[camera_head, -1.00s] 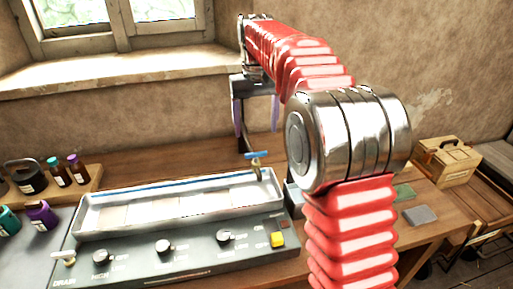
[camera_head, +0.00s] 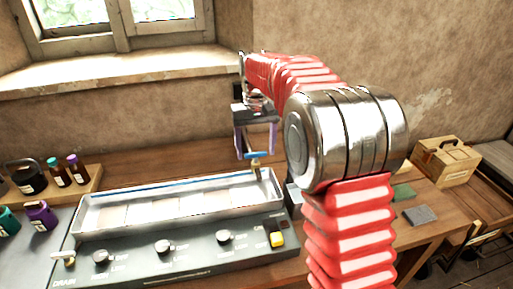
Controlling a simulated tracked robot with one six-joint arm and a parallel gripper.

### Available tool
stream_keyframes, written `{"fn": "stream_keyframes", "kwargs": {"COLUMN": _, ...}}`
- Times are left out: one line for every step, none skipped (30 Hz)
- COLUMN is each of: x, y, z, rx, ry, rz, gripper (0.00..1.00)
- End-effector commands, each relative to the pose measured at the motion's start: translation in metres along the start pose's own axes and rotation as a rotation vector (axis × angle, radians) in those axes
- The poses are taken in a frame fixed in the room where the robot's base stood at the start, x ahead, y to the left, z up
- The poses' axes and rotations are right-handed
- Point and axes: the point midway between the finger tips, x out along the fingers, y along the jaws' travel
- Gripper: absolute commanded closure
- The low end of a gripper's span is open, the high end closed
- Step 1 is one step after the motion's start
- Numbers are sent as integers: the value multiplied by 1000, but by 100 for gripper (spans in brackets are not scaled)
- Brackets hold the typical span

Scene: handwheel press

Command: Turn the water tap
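The water tap (camera_head: 254,157) has a small blue handle on a brass-coloured body. It stands at the right back end of a long metal tray (camera_head: 104,212). My gripper (camera_head: 257,155) hangs from the end of my red arm, pointing down, with its two purple-lined fingers spread apart. Its fingertips appear around or just behind the tap handle in the picture. I cannot tell whether they touch it. No object is seen clamped between the fingers.
The tray sits in a control panel with several knobs (camera_head: 163,246), a yellow switch (camera_head: 277,239) and a drain valve (camera_head: 64,258). Bottles (camera_head: 58,171) stand at the left. A wooden box (camera_head: 447,161) is at the right. The wall and window sill (camera_head: 120,72) are behind.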

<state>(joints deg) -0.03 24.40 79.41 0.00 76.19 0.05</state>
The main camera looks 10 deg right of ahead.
Motion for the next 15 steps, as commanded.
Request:
{"fn": "stream_keyframes", "kwargs": {"x": 0, "y": 0, "z": 0, "rx": 0, "ry": 0, "rz": 0, "gripper": 34}}
{"fn": "stream_keyframes", "kwargs": {"x": 0, "y": 0, "z": 0, "rx": 0, "ry": 0, "rz": 0, "gripper": 36}}
{"fn": "stream_keyframes", "kwargs": {"x": 0, "y": 0, "z": 0, "rx": 0, "ry": 0, "rz": 0, "gripper": 39}}
{"fn": "stream_keyframes", "kwargs": {"x": 0, "y": 0, "z": 0, "rx": 0, "ry": 0, "rz": 0, "gripper": 41}}
{"fn": "stream_keyframes", "kwargs": {"x": 0, "y": 0, "z": 0, "rx": 0, "ry": 0, "rz": 0, "gripper": 43}}
{"fn": "stream_keyframes", "kwargs": {"x": 0, "y": 0, "z": 0, "rx": 0, "ry": 0, "rz": 0, "gripper": 46}}
{"fn": "stream_keyframes", "kwargs": {"x": 0, "y": 0, "z": 0, "rx": 0, "ry": 0, "rz": 0, "gripper": 48}}
{"fn": "stream_keyframes", "kwargs": {"x": 0, "y": 0, "z": 0, "rx": 0, "ry": 0, "rz": 0, "gripper": 50}}
{"fn": "stream_keyframes", "kwargs": {"x": 0, "y": 0, "z": 0, "rx": 0, "ry": 0, "rz": 0, "gripper": 53}}
{"fn": "stream_keyframes", "kwargs": {"x": 0, "y": 0, "z": 0, "rx": 0, "ry": 0, "rz": 0, "gripper": 55}}
{"fn": "stream_keyframes", "kwargs": {"x": 0, "y": 0, "z": 0, "rx": 0, "ry": 0, "rz": 0, "gripper": 57}}
{"fn": "stream_keyframes", "kwargs": {"x": 0, "y": 0, "z": 0, "rx": 0, "ry": 0, "rz": 0, "gripper": 60}}
{"fn": "stream_keyframes", "kwargs": {"x": 0, "y": 0, "z": 0, "rx": -1, "ry": 0, "rz": 0, "gripper": 62}}
{"fn": "stream_keyframes", "kwargs": {"x": 0, "y": 0, "z": 0, "rx": -1, "ry": 0, "rz": 0, "gripper": 65}}
{"fn": "stream_keyframes", "kwargs": {"x": 0, "y": 0, "z": 0, "rx": -1, "ry": 0, "rz": 0, "gripper": 67}}
